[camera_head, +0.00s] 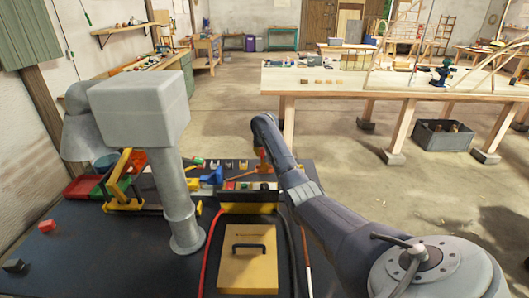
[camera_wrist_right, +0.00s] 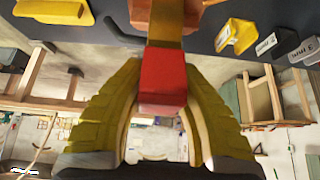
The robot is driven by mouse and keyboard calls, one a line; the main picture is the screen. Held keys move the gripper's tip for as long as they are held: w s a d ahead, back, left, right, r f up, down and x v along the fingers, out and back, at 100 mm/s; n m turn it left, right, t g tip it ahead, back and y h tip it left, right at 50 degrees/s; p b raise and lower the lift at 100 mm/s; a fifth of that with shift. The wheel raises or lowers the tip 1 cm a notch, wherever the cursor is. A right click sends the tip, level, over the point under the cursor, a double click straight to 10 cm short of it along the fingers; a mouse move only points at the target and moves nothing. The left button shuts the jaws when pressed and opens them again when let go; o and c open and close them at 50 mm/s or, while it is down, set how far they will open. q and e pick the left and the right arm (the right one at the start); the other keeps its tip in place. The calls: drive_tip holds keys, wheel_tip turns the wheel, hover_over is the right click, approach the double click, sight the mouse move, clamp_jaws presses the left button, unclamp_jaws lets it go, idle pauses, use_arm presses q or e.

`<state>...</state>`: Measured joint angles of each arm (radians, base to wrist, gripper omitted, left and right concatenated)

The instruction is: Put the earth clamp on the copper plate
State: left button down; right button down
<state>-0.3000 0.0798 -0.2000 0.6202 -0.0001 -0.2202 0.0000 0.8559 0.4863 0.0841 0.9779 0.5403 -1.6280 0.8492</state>
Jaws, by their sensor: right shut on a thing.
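My right gripper (camera_head: 263,168) is at the back part of the dark bench. In the right wrist view its yellow fingers (camera_wrist_right: 152,118) are shut on a red-ended piece (camera_wrist_right: 163,75), which looks like a handle of the earth clamp. The piece leads up into an orange-brown part (camera_wrist_right: 168,22) near the bench surface. In the head view a small orange-red bit (camera_head: 264,156) shows at the gripper. I cannot make out the copper plate for certain, nor whether the clamp touches it.
A yellow board with a black handle (camera_head: 248,258) lies at the bench front, with red and black cables beside it. A yellow-and-black frame (camera_head: 122,190), a red tray (camera_head: 82,187) and a red block (camera_head: 47,226) are at the left. Small coloured items line the back edge.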

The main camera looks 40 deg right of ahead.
drive_tip(key=c, duration=1)
unclamp_jaws()
drive_tip(key=shift+c, duration=0.2)
